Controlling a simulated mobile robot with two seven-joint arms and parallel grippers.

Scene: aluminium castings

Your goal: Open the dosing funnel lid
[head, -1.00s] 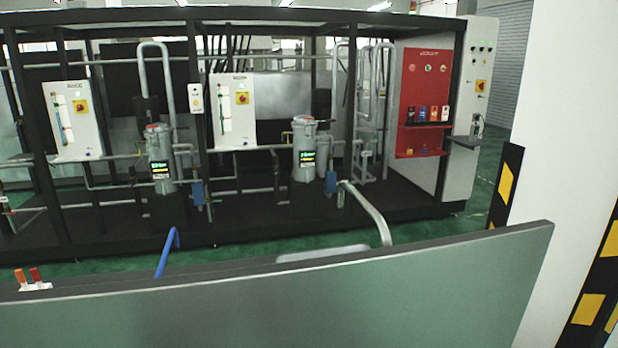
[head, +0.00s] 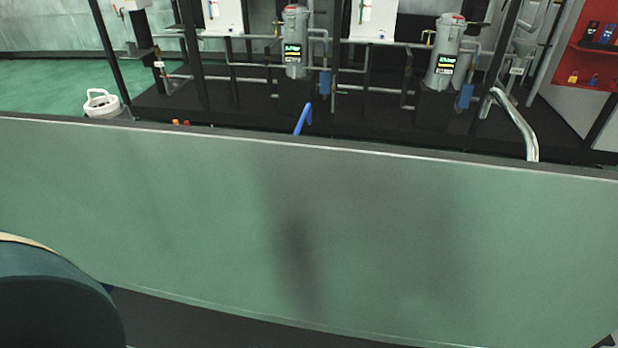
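Two grey upright canisters with red tops stand on the black platform beyond the panel, one left of the other: the left canister (head: 294,42) and the right canister (head: 446,52). Both tops look shut. A white round object with a handle-like ring (head: 102,103) shows just above the panel's edge at the left; its lower part is hidden. Neither of my grippers is in view.
A wide grey-green panel (head: 380,235) crosses the view close in front. A blue bar (head: 303,118) and a bent metal pipe (head: 516,122) rise behind its top edge. A dark rounded shape (head: 55,305) fills the lower left. Open green floor (head: 50,85) lies beyond at the left.

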